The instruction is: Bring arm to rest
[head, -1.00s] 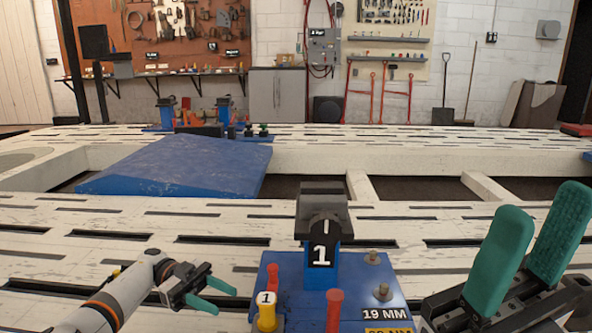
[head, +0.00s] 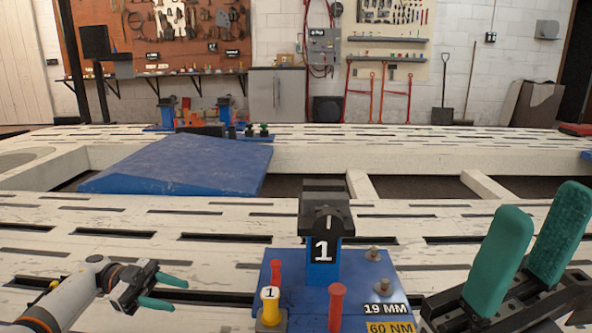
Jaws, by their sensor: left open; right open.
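My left gripper (head: 166,291) is at the lower left, its two green fingers apart and empty. It hangs over the white slotted bench to the left of the blue station plate, touching nothing that I can see. My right gripper (head: 528,250) is large in the lower right, its two green padded fingers apart with nothing between them. It is to the right of the blue plate (head: 299,256).
The blue plate bears a post marked 1 (head: 322,240), a yellow peg marked 1 (head: 269,304), red pegs (head: 336,306) and metal bolts (head: 381,287). A blue wedge pad (head: 185,165) lies further back. The slotted bench (head: 90,235) is clear left of the plate.

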